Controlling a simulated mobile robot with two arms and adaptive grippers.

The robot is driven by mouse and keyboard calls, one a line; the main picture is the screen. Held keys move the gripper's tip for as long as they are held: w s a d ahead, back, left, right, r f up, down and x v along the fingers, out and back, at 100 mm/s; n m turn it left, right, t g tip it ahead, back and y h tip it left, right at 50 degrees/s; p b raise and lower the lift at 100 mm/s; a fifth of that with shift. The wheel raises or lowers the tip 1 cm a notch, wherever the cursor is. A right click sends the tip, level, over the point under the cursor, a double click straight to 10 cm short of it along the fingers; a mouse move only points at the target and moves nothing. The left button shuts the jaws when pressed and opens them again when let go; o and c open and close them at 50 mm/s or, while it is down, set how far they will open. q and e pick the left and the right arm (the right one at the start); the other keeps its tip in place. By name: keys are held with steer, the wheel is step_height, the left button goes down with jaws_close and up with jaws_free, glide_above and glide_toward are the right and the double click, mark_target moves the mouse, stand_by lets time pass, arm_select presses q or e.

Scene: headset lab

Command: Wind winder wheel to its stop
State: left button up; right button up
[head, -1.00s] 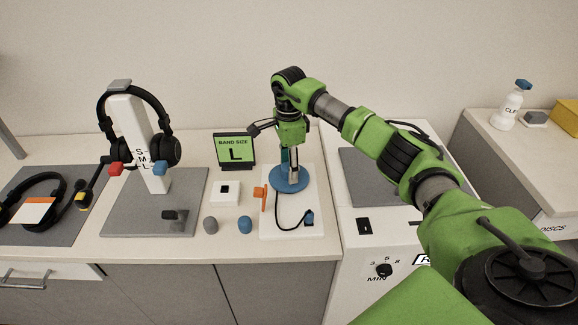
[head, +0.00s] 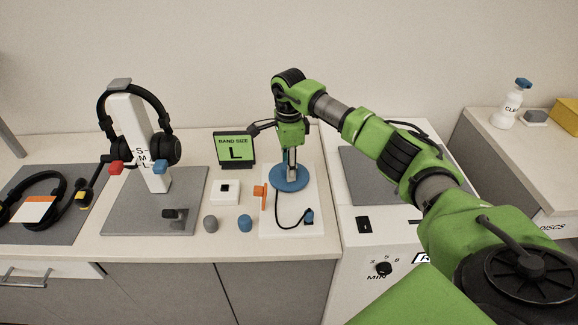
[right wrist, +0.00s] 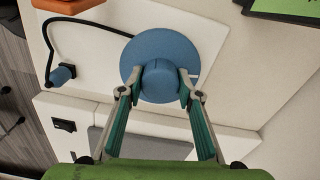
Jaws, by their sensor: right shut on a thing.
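The winder wheel (head: 289,184) is a blue disc on a white base plate (head: 268,228) in the middle of the counter. In the right wrist view the wheel (right wrist: 133,55) has a raised blue hub (right wrist: 158,80) at its centre. My right gripper (head: 290,178) comes down over the wheel from above. In the right wrist view my right gripper (right wrist: 160,88) has one finger on each side of the hub and is shut on it. A black cord (head: 280,215) runs from the wheel to a blue plug (head: 308,217) on the plate. My left gripper is out of view.
An orange piece (head: 260,191) stands left of the wheel. A display reading "BAND SIZE L" (head: 235,149) stands behind. A headset on a stand (head: 134,130), a white box (head: 225,192) and small grey and blue knobs (head: 245,224) lie left. A white machine (head: 375,245) stands right.

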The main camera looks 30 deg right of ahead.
steer(key=m+p, duration=0.1)
steer(key=m, duration=0.5)
steer(key=shift+r+m, duration=0.1)
steer(key=shift+m, duration=0.2)
steer(key=m+p, duration=0.1)
steer(key=m, duration=0.5)
steer(key=shift+p, duration=0.3)
steer(key=m+p, duration=0.1)
steer(key=m, duration=0.3)
steer(key=shift+m, duration=0.4)
steer(key=shift+m+p, duration=0.6)
steer(key=shift+m, duration=1.1)
steer(key=shift+w, duration=0.1)
steer(key=o, duration=1.1)
